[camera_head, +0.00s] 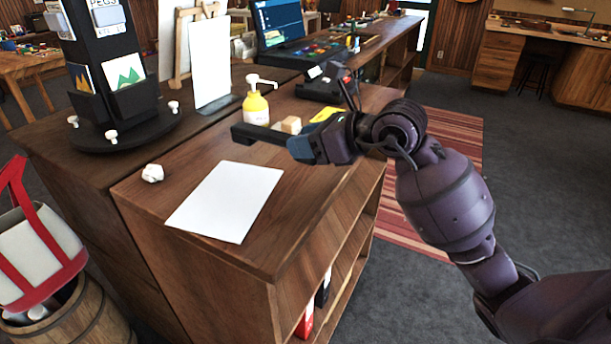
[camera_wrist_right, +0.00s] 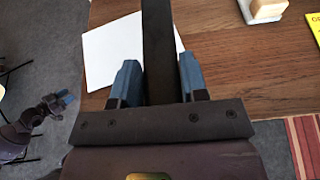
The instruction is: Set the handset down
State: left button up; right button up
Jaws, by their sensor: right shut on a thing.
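The handset is a long black bar (camera_head: 258,137) in the head view, held low over the wooden counter (camera_head: 190,180). My right gripper (camera_head: 303,146) is shut on it, with blue fingers on both sides. In the right wrist view the handset (camera_wrist_right: 160,50) runs up between the fingertips of my right gripper (camera_wrist_right: 160,80), over the counter and the white sheet. I cannot tell whether it touches the counter. A black desk device (camera_head: 322,90), perhaps the phone base, stands further back. My left gripper (camera_wrist_right: 65,101) shows small at the left of the wrist view, away from the counter.
A white sheet (camera_head: 226,200) lies flat on the counter's front part. A yellow pump bottle (camera_head: 256,106), a small wooden block (camera_head: 291,125) and a yellow card (camera_head: 327,114) are close behind the handset. A crumpled white ball (camera_head: 152,172) lies at left. The counter's right edge drops to the floor.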

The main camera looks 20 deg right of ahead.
jog(key=shift+f+b, duration=0.4)
jog(key=shift+f, duration=3.3)
jog(key=shift+f, duration=0.15)
jog(key=o, duration=1)
